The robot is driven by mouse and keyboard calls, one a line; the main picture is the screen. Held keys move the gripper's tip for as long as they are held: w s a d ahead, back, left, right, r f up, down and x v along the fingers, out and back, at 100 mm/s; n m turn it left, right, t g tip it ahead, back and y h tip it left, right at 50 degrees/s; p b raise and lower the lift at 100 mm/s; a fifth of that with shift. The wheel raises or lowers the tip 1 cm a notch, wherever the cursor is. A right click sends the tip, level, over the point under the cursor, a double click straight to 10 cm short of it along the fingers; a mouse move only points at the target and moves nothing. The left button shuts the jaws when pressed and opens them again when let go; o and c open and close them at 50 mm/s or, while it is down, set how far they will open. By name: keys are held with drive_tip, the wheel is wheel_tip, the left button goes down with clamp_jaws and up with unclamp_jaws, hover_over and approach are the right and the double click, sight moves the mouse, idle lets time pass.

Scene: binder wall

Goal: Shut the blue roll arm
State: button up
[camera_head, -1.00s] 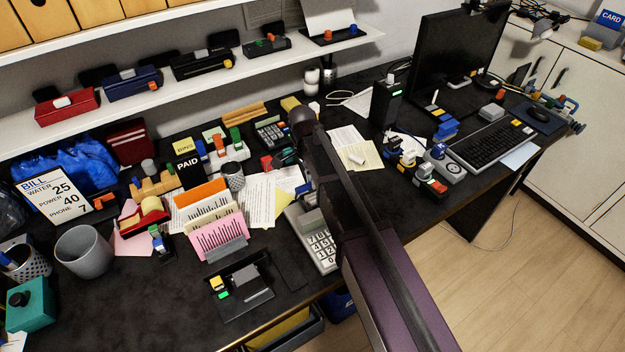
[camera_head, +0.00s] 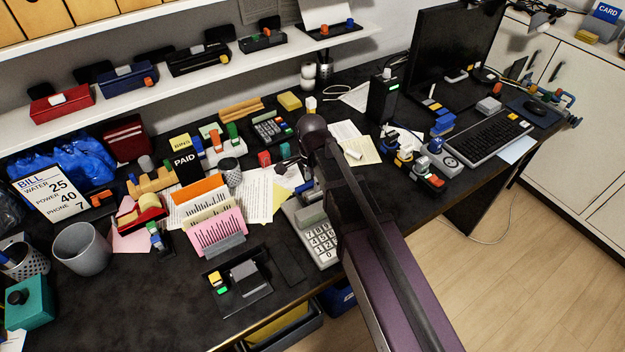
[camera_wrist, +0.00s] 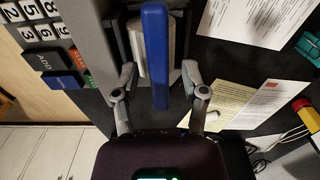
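The blue roll arm (camera_wrist: 155,50) is a long upright bar in the wrist view, in front of a pale cylinder like a paper roll (camera_wrist: 137,45). It belongs to a grey machine whose numbered keys (camera_wrist: 38,12) show at top left. My gripper (camera_wrist: 158,78) is open, with one finger on each side of the bar; gaps show on both sides, and I cannot tell its depth relative to the bar. In the head view the machine's keypad (camera_head: 321,243) shows beside my arm. My arm hides the roll arm and gripper there.
Paper sheets (camera_wrist: 262,105) lie right of the machine in the wrist view. In the head view a card rack (camera_head: 218,232) stands left of the keypad, and a black device (camera_head: 237,282) sits near the front edge. The black tower (camera_head: 383,98) stands behind right.

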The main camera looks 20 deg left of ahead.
drive_tip(key=shift+w+a, duration=0.1)
drive_tip(key=shift+w, duration=0.05)
idle(0.6)
